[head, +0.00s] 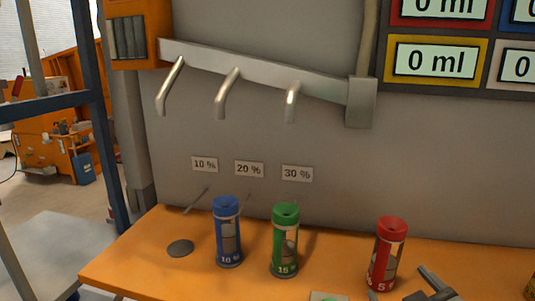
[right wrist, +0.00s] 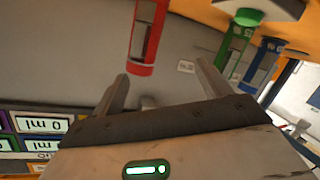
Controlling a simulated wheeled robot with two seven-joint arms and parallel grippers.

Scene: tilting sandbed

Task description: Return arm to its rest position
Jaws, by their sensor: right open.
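My right gripper (head: 415,288) shows at the bottom right edge in the head view, partly cut off, just in front of the red canister (head: 387,253). In the right wrist view the right gripper (right wrist: 163,85) has its two fingers wide apart with nothing between them. The red canister also shows there (right wrist: 147,40), beyond the fingers and apart from them. It stands upright on the orange table (head: 190,276). My left gripper is not in view.
A blue canister (head: 228,232) and a green canister (head: 285,240) stand left of the red one. A grey rail with several hooks (head: 262,78) hangs on the wall above percentage labels (head: 249,169). Display panels (head: 436,63) are at upper right.

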